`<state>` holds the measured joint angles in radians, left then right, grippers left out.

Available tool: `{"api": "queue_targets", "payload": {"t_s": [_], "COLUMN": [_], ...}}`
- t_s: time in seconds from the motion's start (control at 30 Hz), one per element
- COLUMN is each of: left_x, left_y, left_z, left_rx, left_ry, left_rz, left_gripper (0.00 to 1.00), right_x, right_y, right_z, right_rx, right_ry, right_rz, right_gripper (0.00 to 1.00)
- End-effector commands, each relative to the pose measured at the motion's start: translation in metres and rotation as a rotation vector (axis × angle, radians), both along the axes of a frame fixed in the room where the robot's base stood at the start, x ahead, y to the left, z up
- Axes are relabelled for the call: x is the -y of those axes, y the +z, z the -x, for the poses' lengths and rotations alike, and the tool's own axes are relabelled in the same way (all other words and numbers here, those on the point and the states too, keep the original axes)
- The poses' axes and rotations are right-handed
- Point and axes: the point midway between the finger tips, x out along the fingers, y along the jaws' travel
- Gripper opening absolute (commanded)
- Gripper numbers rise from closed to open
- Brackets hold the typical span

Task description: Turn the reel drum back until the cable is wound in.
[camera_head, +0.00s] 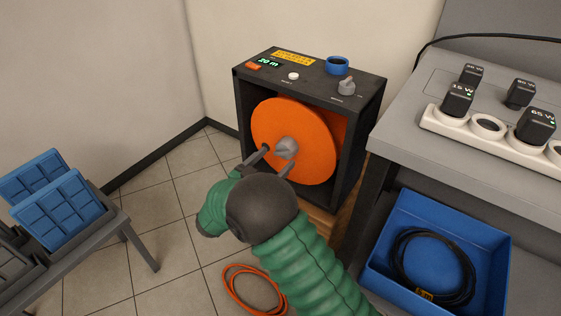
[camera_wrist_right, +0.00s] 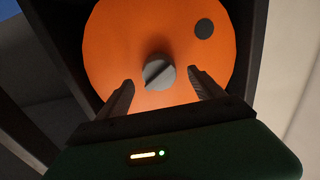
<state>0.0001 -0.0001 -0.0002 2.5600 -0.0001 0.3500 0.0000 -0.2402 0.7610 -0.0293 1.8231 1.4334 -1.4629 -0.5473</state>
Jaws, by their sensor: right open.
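The orange reel drum (camera_head: 310,130) stands upright in an open-fronted black housing (camera_head: 361,130). A grey hub knob (camera_head: 287,148) sticks out of its middle. In the right wrist view the drum (camera_wrist_right: 110,50) fills the top, with a black round spot (camera_wrist_right: 203,28) at upper right and a slotted knob (camera_wrist_right: 159,72). My right gripper (camera_head: 277,160) is open at the knob; in the wrist view its fingers (camera_wrist_right: 160,88) stand on either side of the knob, apart from it. Orange cable (camera_head: 254,290) lies coiled on the floor. My left gripper is not in view.
The housing top has a green display reading 20 m (camera_head: 270,62), a white button (camera_head: 293,76), a grey knob (camera_head: 346,86) and a blue ring (camera_head: 337,65). A grey bench (camera_head: 410,100) with a power strip (camera_head: 450,124) stands right, above a blue tray (camera_head: 385,235). A low rack (camera_head: 115,228) stands left.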

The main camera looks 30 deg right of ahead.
Motion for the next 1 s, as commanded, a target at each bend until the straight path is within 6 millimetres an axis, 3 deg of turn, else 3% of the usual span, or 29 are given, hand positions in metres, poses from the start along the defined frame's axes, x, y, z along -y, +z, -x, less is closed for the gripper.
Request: {"api": "queue_targets", "payload": {"t_s": [0.03, 0.2, 0.5, 1.0], "left_x": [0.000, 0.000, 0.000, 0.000], "left_y": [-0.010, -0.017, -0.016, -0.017], "left_z": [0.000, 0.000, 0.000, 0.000], "left_rx": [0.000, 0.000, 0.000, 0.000], "left_ry": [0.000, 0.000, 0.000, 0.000], "left_rz": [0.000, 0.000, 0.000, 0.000], "left_gripper": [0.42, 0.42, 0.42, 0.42], "right_x": [0.010, 0.031, 0.035, 0.035], "right_y": [-0.005, -0.002, 0.001, 0.000], "right_z": [-0.003, -0.012, -0.014, -0.014], "right_rx": [0.002, 0.001, 0.000, 0.000], "right_ry": [-0.003, -0.001, 0.001, 0.001], "right_rz": [0.000, -0.001, 0.000, -0.001], "right_gripper": [0.77, 0.77, 0.77, 0.13]}}
